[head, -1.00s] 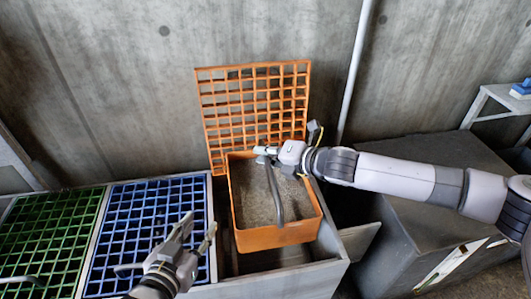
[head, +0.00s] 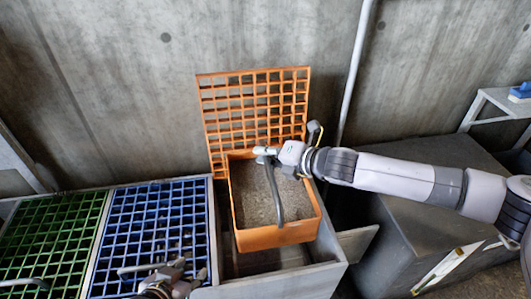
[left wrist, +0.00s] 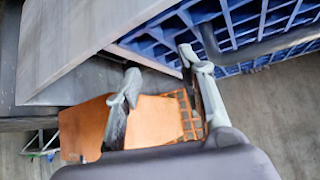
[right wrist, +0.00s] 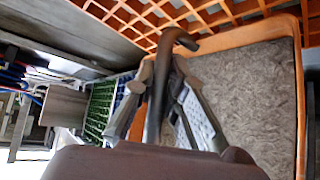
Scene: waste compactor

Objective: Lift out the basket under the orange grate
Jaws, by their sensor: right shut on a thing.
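The orange grate (head: 255,103) stands open and upright at the back of its bin. The orange basket (head: 285,236), filled with grey-brown matter, is raised in the opening, with its front wall showing above the grey bin. My right gripper (head: 268,152) is shut on the basket's dark curved handle (head: 277,195); in the right wrist view the handle (right wrist: 158,95) runs between the fingers. My left gripper (head: 190,275) is open and empty, low at the front of the blue grate; its fingers (left wrist: 162,85) are apart in the left wrist view, with orange surfaces beyond.
Blue (head: 150,225) and green (head: 48,240) grates lie shut to the left. The grey bin rim (head: 275,284) runs along the front. A large grey box (head: 410,235) stands to the right, under my right arm. A pipe (head: 358,65) runs down the wall.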

